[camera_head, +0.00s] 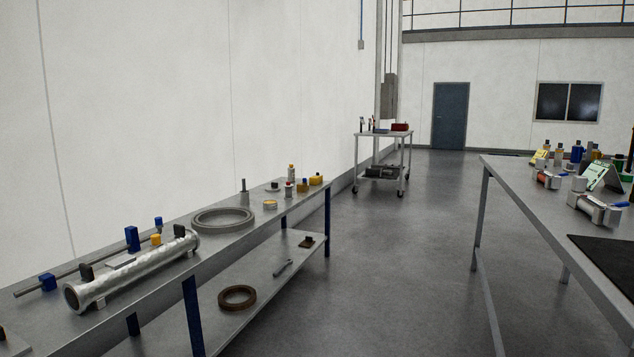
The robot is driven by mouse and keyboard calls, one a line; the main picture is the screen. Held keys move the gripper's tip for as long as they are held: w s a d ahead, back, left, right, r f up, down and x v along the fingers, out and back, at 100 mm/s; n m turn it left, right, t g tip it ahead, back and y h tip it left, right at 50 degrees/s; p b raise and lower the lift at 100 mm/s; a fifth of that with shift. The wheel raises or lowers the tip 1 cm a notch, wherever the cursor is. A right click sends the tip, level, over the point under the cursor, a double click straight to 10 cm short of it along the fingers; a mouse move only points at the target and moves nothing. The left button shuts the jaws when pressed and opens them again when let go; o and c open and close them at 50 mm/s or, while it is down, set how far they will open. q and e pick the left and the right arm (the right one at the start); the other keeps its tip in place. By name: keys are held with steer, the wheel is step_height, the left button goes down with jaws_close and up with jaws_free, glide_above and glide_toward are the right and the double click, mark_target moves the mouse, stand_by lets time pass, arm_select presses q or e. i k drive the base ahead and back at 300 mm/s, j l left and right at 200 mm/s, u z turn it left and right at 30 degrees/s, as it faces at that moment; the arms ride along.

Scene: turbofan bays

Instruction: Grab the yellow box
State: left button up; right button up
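A small yellow box (316,180) sits at the far end of the long grey bench (200,285) on the left. Another small yellow block (155,240) sits behind the silver tube (135,270), nearer to me on the same bench. I cannot tell from the picture alone which of these the task means. Neither of my grippers shows in the head view.
The bench also bears a large grey ring (223,219) and small bottles (291,172). Its lower shelf holds a brown ring (237,297). A wheeled cart (383,136) stands behind. A cluttered table (520,190) is at right. The floor (400,270) between is clear.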

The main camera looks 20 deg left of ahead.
mark_target(315, 180)
steer(key=i+j+u, duration=0.2)
steer(key=i, duration=0.3)
steer(key=i+l+u, duration=0.2)
steer(key=i, duration=2.35)
steer(key=i+u, duration=0.35)
steer(key=i, duration=0.2)
steer(key=i+l+u, duration=0.3)
steer(key=i, duration=0.25)
steer(key=i+l+u, duration=0.35)
steer(key=i, duration=0.15)
steer(key=j, duration=0.1)
